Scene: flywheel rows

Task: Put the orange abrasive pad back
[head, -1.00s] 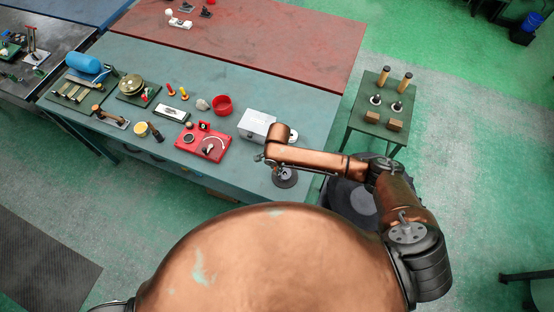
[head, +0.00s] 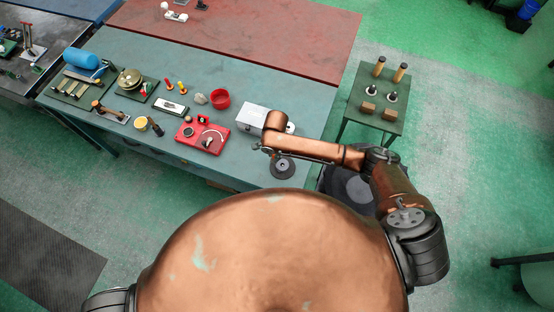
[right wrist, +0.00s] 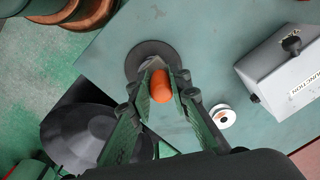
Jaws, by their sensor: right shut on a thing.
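An orange rounded piece (right wrist: 160,86), the abrasive pad by its colour, sits between the fingertips of my right gripper (right wrist: 158,88) in the right wrist view. The gripper is shut on it. Beyond the fingertips, a dark round disc (right wrist: 140,58) with a paler grey middle lies on the teal table. In the head view the disc (head: 283,168) is near the table's front right edge, and the orange piece cannot be made out there. My right gripper (head: 268,149) is small and partly hidden in the head view. My left gripper is out of view.
A grey box (head: 251,118) and a white roll (right wrist: 223,116) stand near the disc. A red panel (head: 202,137), a red bowl (head: 220,98) and several tools are farther left. A green side stand (head: 373,115) is to the right, across a floor gap.

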